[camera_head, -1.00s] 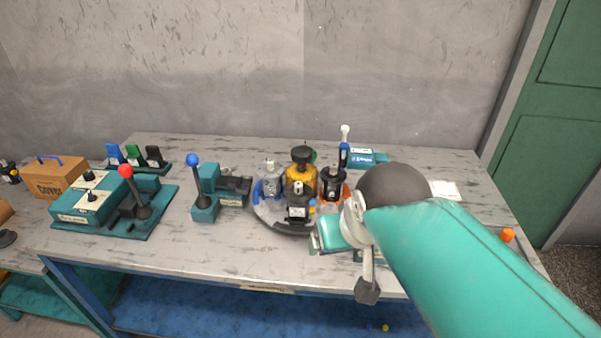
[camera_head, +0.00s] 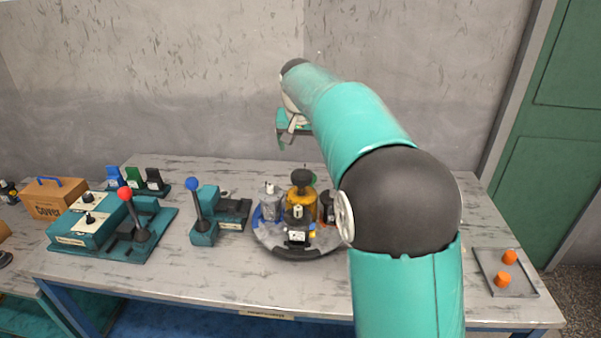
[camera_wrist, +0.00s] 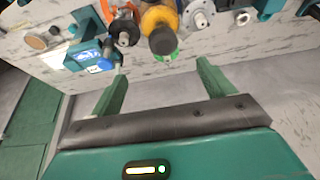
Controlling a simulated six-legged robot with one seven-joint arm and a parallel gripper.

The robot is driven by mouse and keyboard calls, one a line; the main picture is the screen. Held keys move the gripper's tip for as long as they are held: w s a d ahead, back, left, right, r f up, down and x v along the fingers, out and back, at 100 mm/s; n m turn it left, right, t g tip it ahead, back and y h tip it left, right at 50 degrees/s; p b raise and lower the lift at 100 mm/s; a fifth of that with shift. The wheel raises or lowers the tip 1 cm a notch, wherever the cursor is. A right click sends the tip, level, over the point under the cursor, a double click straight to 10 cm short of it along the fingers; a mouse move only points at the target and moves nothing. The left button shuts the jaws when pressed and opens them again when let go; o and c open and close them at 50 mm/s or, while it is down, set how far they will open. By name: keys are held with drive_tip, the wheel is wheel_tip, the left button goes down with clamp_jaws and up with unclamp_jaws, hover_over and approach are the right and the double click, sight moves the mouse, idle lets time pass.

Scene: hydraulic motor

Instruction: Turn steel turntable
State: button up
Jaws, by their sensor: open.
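The steel turntable (camera_head: 268,238) is a round grey disc with a dark rim on the workbench, right of the blue-knobbed lever. It bears a yellow motor with a black top (camera_head: 302,190), a grey unit (camera_head: 270,202), a black unit (camera_head: 297,222) and another dark unit (camera_head: 327,208) partly hidden by my arm. The yellow motor also shows at the top of the wrist view (camera_wrist: 160,22). My gripper (camera_wrist: 160,68) is open with nothing between its fingers. In the head view my gripper (camera_head: 294,125) is raised above and behind the turntable, against the wall.
A lever with a blue knob (camera_head: 203,215) and a control box with a red-knobbed lever (camera_head: 98,220) stand left of the turntable. A tray (camera_head: 520,287) with orange pieces lies at the right. The bench front (camera_head: 220,285) is clear.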

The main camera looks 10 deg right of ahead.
sight(301, 174)
drive_tip(key=x, duration=0.5)
drive_tip(key=w+x, duration=0.1)
drive_tip(key=x, duration=0.9)
drive_tip(key=shift+w+r, duration=0.1)
drive_tip(key=shift+w, duration=0.15)
drive_tip(key=c, duration=1.4)
